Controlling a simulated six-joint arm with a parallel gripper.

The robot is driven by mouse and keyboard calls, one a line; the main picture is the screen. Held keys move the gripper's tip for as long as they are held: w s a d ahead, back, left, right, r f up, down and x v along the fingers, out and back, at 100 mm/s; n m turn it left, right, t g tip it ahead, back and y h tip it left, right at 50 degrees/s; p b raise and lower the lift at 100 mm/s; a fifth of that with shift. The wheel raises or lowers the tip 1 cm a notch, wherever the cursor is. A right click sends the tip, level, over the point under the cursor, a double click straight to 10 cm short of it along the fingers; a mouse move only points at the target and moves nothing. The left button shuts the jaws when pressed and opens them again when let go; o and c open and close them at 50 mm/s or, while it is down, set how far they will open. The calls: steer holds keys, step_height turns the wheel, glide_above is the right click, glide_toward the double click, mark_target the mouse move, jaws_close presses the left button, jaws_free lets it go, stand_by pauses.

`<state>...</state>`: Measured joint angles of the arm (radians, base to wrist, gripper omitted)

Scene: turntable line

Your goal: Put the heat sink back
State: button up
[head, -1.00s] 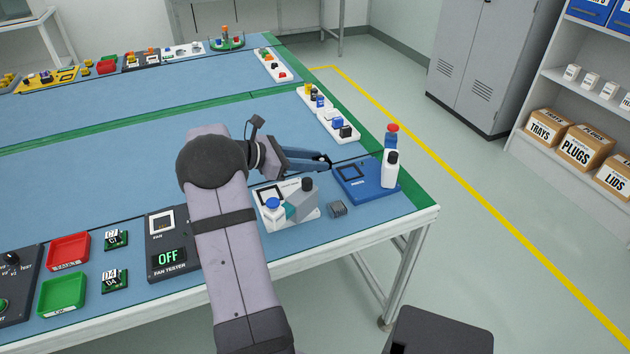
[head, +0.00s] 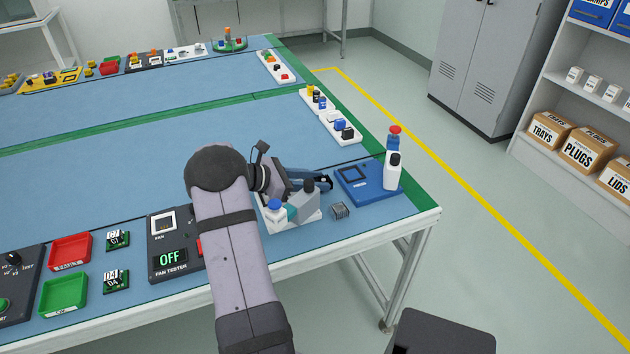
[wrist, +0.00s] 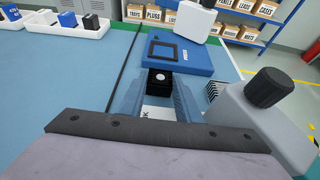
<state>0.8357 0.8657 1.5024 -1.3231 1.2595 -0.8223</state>
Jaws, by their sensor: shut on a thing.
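My gripper (head: 324,182) is shut on a small black block (wrist: 160,82) with a round white spot on top, seen between the fingertips in the wrist view. The heat sink appears to be the small grey finned piece (head: 340,211) on the blue mat. It stands apart from my gripper, just right of a white plate (head: 300,223); its fins also show in the wrist view (wrist: 211,92). The plate lies partly under my gripper, and its lettering is mostly hidden. A blue fixture (head: 381,193) with a dark square recess lies just beyond the fingertips.
A grey bottle with a dark cap (wrist: 262,110) and a blue-capped container (head: 274,211) stand on the white plate, close to my gripper. The fan tester (head: 168,262) lies to the left. The mat behind my arm is clear.

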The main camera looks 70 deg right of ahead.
steer(key=shift+f, duration=0.1)
steer(key=o, duration=1.1)
steer(key=shift+o, duration=0.2)
steer(key=shift+w+a+r, duration=0.1)
steer(key=shift+r, duration=0.1)
steer(key=v, duration=1.1)
steer(key=shift+w+a+r+b, duration=0.1)
steer(key=shift+b, duration=0.2)
steer(key=shift+w+a, duration=0.1)
steer(key=shift+a, duration=0.05)
steer(key=shift+r, duration=0.1)
